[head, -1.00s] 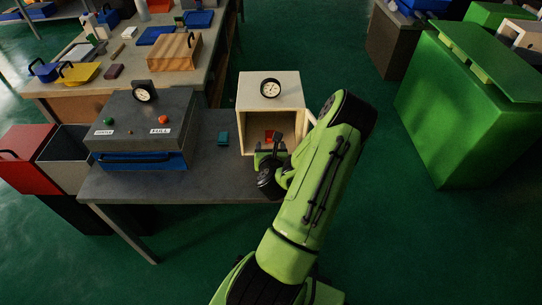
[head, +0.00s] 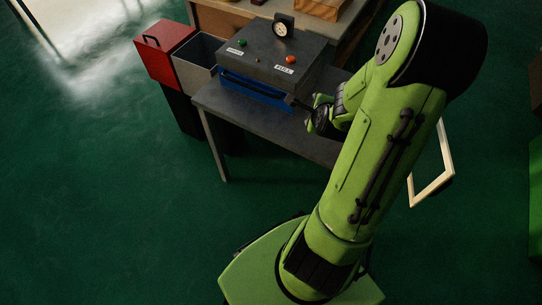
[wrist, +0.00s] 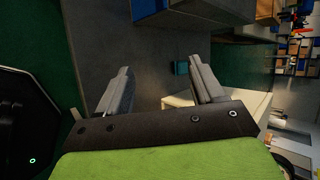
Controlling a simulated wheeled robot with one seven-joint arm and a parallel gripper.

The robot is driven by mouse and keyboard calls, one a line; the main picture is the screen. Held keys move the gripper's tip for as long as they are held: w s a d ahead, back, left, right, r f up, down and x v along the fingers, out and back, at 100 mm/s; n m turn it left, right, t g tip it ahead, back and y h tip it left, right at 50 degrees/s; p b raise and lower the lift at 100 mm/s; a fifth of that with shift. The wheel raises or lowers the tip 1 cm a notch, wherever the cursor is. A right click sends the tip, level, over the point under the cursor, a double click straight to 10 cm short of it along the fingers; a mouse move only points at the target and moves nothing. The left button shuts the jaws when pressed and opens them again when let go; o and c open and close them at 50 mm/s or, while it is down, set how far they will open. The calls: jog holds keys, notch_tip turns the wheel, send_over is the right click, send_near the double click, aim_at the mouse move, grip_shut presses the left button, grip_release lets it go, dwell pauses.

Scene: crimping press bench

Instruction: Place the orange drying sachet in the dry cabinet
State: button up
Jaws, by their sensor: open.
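The cream dry cabinet is mostly hidden behind my arm in the head view; only its open door frame (head: 447,150) shows at the right. Part of the cabinet (wrist: 248,108) shows in the wrist view, beyond the right finger. Its inside cannot be seen. I see no orange sachet in either view now. My gripper (wrist: 160,88) is open with nothing between its fingers, over the grey bench. In the head view my gripper (head: 300,103) is at the front right of the press, left of my arm.
The grey press (head: 265,55) with a blue front stands on the grey bench (head: 245,118). A red-lidded bin (head: 165,55) is left of it. A small teal item (wrist: 181,68) lies on the bench near the cabinet. Green floor at the front left is clear.

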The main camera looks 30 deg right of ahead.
jog(key=a+r+n+g+y, duration=0.1)
jog(key=a+r+n+y, duration=0.1)
jog(key=a+r+n, duration=0.7)
jog(key=s+a+r+n+g+y, duration=0.1)
jog(key=s+a+r+n, duration=0.2)
jog(key=s+a+n, duration=0.4)
jog(key=s+a+r+n+y, duration=0.1)
jog(key=s+a+r+n, duration=0.3)
jog(key=s+a+n, duration=0.4)
jog(key=n, duration=0.3)
jog(key=shift+a+g+y, duration=0.3)
jog(key=shift+g+y, duration=0.1)
